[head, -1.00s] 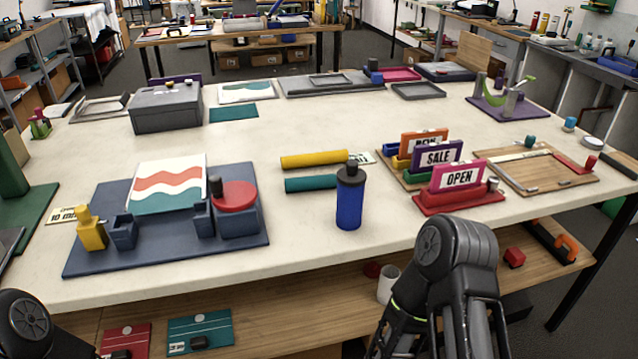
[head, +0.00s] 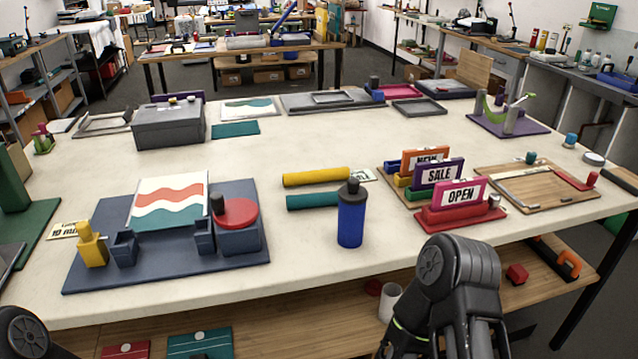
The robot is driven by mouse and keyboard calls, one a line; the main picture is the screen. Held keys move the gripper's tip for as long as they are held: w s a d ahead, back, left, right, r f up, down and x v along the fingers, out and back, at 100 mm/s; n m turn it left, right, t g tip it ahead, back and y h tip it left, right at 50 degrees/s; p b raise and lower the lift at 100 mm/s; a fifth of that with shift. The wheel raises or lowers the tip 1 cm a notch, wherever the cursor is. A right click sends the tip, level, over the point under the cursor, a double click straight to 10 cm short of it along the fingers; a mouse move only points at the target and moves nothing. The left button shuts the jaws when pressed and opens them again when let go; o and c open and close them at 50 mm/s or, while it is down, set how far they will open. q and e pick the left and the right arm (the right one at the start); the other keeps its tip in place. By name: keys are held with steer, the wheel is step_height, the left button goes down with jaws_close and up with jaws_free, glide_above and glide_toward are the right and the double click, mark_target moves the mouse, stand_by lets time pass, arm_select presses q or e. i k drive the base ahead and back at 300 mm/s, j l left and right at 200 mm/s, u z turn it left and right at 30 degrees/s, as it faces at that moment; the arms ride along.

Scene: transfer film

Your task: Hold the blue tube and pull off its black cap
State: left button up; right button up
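The blue tube (head: 351,222) stands upright near the front edge of the table. Its black cap (head: 352,189) sits on top, with a small knob at its peak. My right arm comes in at the lower right, in front of the table and to the right of the tube, and its gripper is out of view. My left arm shows only a joint at the lower left corner, and its gripper is out of view. Nothing touches the tube or cap.
A yellow roll (head: 316,176) and a teal roll (head: 312,201) lie just behind the tube. A dark blue fixture board (head: 100,277) is to the left. A red OPEN sign stand (head: 447,219) is to the right. Bare tabletop (head: 300,245) lies left of the tube.

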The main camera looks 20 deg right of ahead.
mark_target(350, 217)
steer(key=k+j, duration=0.1)
steer(key=j, duration=0.25)
steer(key=k+j, duration=0.1)
steer(key=j, duration=0.25)
steer(key=k+j, duration=0.1)
steer(key=j, duration=0.25)
steer(key=k+j, duration=0.1)
steer(key=j, duration=0.25)
steer(key=i+l, duration=0.35)
steer(key=i+j+u, duration=0.05)
steer(key=i, duration=0.05)
